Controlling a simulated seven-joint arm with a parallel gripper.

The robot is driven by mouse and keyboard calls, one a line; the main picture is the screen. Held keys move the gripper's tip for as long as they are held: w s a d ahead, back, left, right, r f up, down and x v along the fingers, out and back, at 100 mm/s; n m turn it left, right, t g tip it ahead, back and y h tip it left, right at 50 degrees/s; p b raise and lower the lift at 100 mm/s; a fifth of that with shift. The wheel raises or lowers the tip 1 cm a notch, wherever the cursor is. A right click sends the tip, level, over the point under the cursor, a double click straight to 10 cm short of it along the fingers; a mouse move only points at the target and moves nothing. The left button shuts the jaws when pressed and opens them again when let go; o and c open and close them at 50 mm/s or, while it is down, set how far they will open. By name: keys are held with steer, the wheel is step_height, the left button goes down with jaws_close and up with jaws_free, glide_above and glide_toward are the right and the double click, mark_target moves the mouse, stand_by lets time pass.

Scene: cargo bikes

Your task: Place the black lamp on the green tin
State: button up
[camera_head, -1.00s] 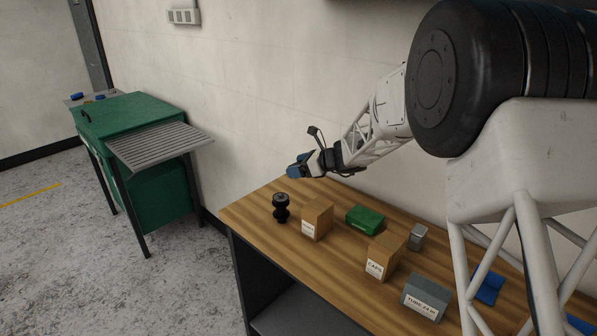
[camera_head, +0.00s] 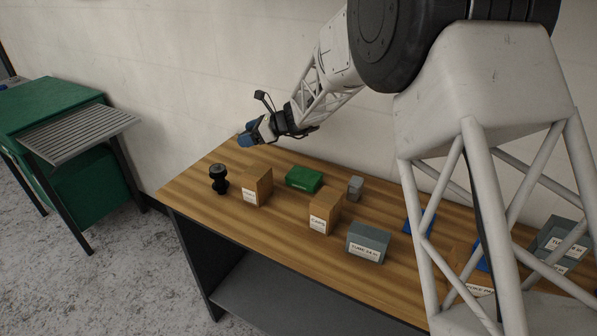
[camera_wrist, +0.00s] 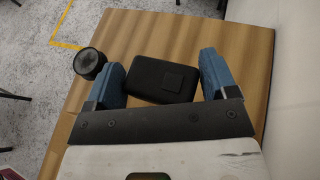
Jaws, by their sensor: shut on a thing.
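My gripper (camera_head: 248,136) is over the far-left part of the bench in the head view, above the bench top. In the wrist view its two blue fingers (camera_wrist: 163,72) are on either side of a black, rounded block, which I take to be the black lamp (camera_wrist: 158,80). The green tin (camera_head: 304,179) is a low box on the bench, to the right of and lower than my gripper in the head view. The tin is not seen in the wrist view.
A black spool-shaped part (camera_head: 219,180) stands left of a cardboard box (camera_head: 257,186). Another cardboard box (camera_head: 325,211), a small grey tin (camera_head: 355,187) and a grey box (camera_head: 368,243) stand near the green tin. The wall (camera_head: 200,80) runs behind the bench (camera_head: 195,205).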

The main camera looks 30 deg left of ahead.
step_height(320, 180, up, 3)
glide_above(304, 175)
steer(key=shift+w+f, duration=0.1)
steer(key=shift+f, duration=3.15)
steer(key=shift+f, duration=1.85)
steer(key=shift+f, duration=0.1)
steer(key=o, duration=0.9)
steer(key=shift+c, duration=0.2)
